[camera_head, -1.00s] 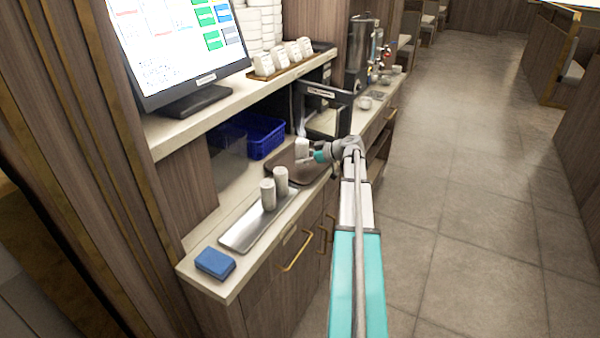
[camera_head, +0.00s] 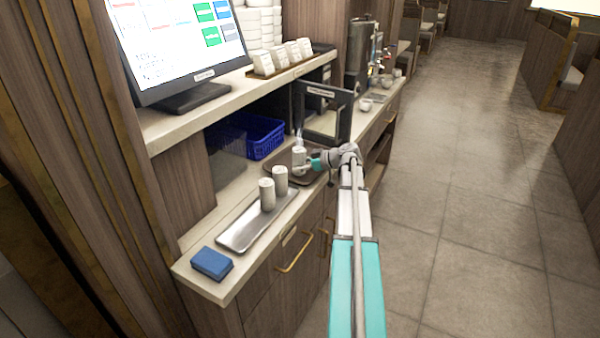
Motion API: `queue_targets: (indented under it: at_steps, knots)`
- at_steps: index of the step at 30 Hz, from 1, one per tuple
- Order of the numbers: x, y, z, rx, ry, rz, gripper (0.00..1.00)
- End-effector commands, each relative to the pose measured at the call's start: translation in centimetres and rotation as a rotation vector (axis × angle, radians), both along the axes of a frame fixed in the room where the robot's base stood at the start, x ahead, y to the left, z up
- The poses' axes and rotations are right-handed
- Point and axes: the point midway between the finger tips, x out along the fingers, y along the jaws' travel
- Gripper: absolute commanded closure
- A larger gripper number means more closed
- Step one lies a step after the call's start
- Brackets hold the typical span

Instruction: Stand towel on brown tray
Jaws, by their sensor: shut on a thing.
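My gripper (camera_head: 304,166) is shut on a white rolled towel (camera_head: 299,155), which it holds upright over the brown tray (camera_head: 313,178). The towel's foot is low at the tray; I cannot tell whether it touches. Faint steam shows above the towel. Two more white rolled towels stand upright on the silver metal tray in front, a nearer one (camera_head: 267,194) and a farther one (camera_head: 280,181). The gripper partly hides the brown tray's right side.
The silver tray (camera_head: 237,237) lies on the counter before the brown tray. A blue sponge-like block (camera_head: 211,263) sits at the counter's near end. A blue basket (camera_head: 263,138) stands behind, and an open dark-framed door (camera_head: 325,112) stands just beyond the towel. A shelf with a monitor (camera_head: 175,45) overhangs.

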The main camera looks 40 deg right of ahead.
Motion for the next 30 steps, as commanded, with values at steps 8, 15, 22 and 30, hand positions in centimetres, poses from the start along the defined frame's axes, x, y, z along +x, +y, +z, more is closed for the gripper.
queue_targets:
  at_steps: [8, 15, 22, 30]
  knots:
    - [0.04, 0.11, -0.6, 0.0, 0.0, 0.001, 0.8]
    - [0.05, 0.12, -0.71, 0.0, 0.0, 0.001, 0.8]
    - [0.05, 0.12, -0.88, 0.0, 0.0, 0.001, 0.12]
    - [0.05, 0.12, -0.88, 0.0, 0.0, 0.001, 0.0]
